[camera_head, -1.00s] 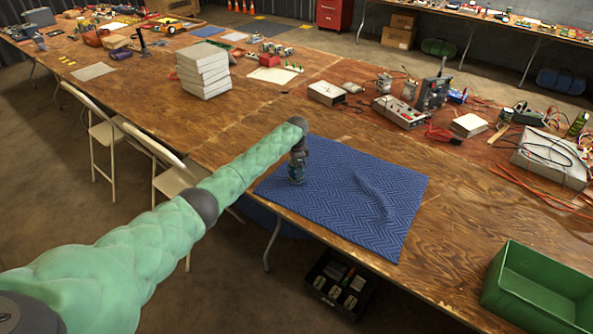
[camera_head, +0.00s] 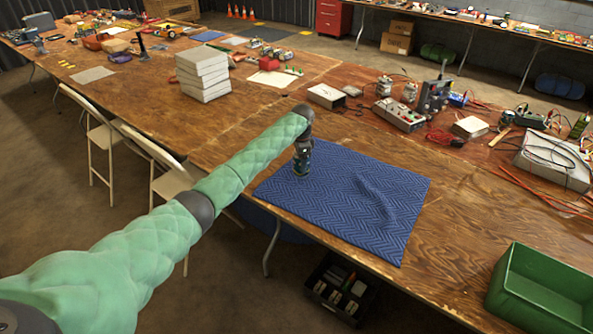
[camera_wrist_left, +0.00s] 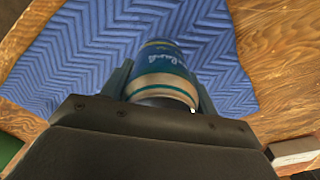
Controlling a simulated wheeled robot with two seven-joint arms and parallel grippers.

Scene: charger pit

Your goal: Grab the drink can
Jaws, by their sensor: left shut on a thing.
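The drink can (camera_wrist_left: 163,75) is blue with a tan band and pale lettering. It sits between the two fingers of my left gripper (camera_wrist_left: 160,88) in the left wrist view. In the head view my left gripper (camera_head: 302,168) points down over the left part of the blue mat (camera_head: 345,215), shut on the can. The can is mostly hidden there by the gripper. I cannot tell whether its base touches the mat. My right gripper is in neither view.
A green bin (camera_head: 545,285) stands at the table's right front. A stack of white boxes (camera_head: 203,75) stands left of the mat. Electronics and cables crowd the back right, with a power supply (camera_head: 399,113). Folding chairs (camera_head: 105,145) stand along the near edge.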

